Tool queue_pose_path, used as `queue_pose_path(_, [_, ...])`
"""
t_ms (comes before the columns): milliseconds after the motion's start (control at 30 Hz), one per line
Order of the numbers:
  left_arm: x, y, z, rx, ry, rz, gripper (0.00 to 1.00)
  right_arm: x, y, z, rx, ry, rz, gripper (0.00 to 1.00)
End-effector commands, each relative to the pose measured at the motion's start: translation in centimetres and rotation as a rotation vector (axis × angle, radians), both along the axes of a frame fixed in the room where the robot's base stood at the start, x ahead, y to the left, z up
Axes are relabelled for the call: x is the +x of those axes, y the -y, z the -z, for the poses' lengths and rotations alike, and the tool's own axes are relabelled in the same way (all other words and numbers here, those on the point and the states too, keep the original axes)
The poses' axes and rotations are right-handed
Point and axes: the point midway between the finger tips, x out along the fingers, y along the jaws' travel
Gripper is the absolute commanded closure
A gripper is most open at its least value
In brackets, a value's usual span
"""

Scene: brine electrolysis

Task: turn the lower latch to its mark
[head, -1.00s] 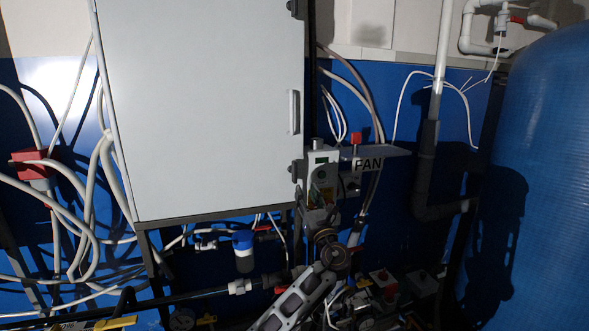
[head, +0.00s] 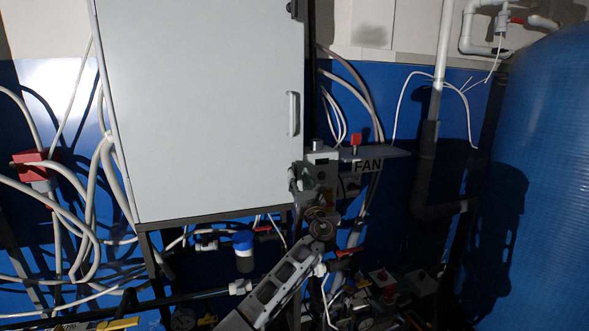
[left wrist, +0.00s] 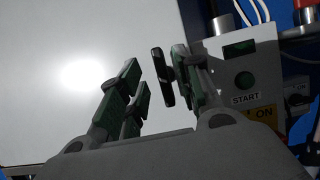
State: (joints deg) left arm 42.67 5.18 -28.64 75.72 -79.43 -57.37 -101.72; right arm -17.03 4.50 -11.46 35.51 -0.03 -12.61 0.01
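The lower latch (left wrist: 158,76) is a small dark handle at the right edge of the pale cabinet door (head: 200,110). In the left wrist view it stands out from the door, between my left gripper's fingers and nearer the right-hand ones. My left gripper (left wrist: 154,82) is open, its green-padded fingers on either side of the latch. I cannot tell whether a finger touches it. In the head view my left gripper (head: 306,180) is at the cabinet's lower right corner and largely hides the latch. The mark is not discernible. My right gripper is not in view.
A door handle (head: 293,113) and upper latch (head: 294,8) are above. Pipes and cables crowd below.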

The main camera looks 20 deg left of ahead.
Motion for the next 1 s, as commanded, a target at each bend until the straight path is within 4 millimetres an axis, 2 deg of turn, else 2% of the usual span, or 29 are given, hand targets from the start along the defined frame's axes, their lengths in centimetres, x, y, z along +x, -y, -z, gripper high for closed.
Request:
queue_pose_path(167, [1.5,-1.0,-0.9,0.001,0.0,0.0,0.66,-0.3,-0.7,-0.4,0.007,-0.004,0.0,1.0])
queue_pose_path(500, [3.7,-2.5,-1.9,0.001,-0.001,0.0,0.66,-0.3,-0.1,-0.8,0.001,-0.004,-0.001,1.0])
queue_pose_path(1000, [4.2,-2.8,-2.1,0.0,0.0,0.001,0.67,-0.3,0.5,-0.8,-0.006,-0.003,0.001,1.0])
